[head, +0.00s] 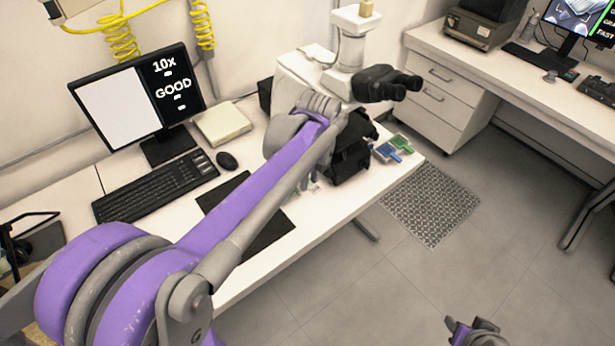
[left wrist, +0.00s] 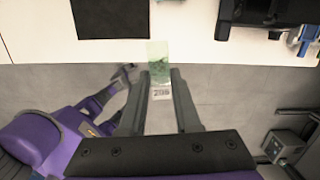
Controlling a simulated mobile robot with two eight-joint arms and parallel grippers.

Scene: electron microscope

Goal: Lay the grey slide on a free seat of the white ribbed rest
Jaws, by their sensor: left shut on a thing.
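My left gripper (left wrist: 160,84) is shut on a thin slide (left wrist: 159,62), held just beyond its fingertips. The slide looks see-through and greenish, with a pale grey label end bearing dark print between the fingers. It is in the air over the floor and the table's front edge in the left wrist view. In the head view my left gripper (head: 312,182) is small and partly hidden by its own arm. I cannot make out the white ribbed rest in either view. My right gripper (head: 473,332) is over the floor at the bottom right, seemingly open and empty.
The microscope (head: 382,84) stands at the back of the white table. Small blue (head: 387,152) and green (head: 402,143) holders lie by its right end. A black mat (head: 262,232), keyboard (head: 155,186), mouse (head: 227,161) and monitor (head: 140,95) are left of it.

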